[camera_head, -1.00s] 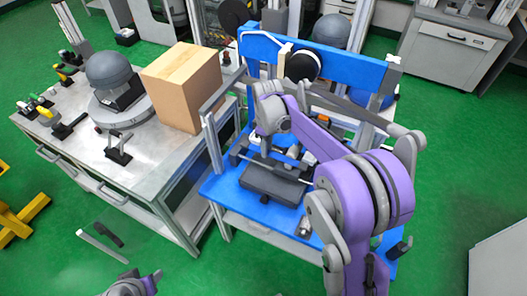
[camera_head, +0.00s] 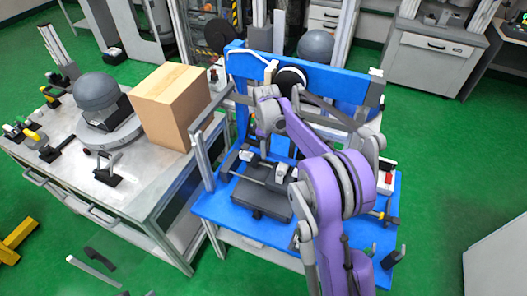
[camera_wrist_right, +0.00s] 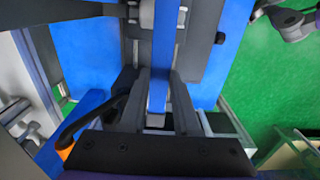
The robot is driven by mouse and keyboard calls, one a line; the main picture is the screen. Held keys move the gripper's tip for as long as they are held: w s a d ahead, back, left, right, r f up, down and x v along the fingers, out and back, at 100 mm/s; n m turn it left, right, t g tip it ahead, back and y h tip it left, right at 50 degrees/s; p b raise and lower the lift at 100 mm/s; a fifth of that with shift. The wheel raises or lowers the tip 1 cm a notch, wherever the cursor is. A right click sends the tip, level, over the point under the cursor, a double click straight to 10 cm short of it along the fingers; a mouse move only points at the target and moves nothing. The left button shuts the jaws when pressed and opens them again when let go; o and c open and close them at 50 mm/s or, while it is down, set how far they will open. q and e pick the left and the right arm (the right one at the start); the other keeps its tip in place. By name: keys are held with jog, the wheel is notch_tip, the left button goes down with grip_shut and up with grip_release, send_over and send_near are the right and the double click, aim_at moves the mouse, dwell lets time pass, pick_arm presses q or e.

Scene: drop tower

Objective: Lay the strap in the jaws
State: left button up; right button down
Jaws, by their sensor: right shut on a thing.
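My right gripper (camera_wrist_right: 158,88) is shut on a blue strap (camera_wrist_right: 160,68), which runs up between its dark fingers in the right wrist view. The strap's upper part passes between dark grey and pale metal parts (camera_wrist_right: 147,15) that look like jaws; I cannot tell whether it touches them. In the head view, my right gripper (camera_head: 266,92) is at the blue frame's crossbar (camera_head: 325,78), left of a black and white round part (camera_head: 291,78). The arm hides much there, and the strap cannot be made out. My left gripper is not visible.
A blue bench (camera_head: 226,207) with a dark block (camera_head: 262,196) on it lies below the right arm. At left, a metal table (camera_head: 135,190) holds a cardboard box (camera_head: 172,105) and a grey dome (camera_head: 97,92). Green floor (camera_head: 440,150) is open at right.

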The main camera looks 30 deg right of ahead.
jog(key=shift+w+d+f, duration=0.35)
jog(key=shift+d+f, duration=0.1)
jog(key=shift+d, duration=0.05)
jog(key=shift+a+f+b, duration=0.1)
jog(key=shift+f+b, duration=0.75)
jog(key=shift+f, duration=0.45)
jog(key=c, duration=0.6)
grip_release()
jog(key=shift+o, duration=0.2)
notch_tip(320, 180, up, 11)
jog(key=shift+f+p, duration=0.1)
jog(key=shift+p, duration=0.25)
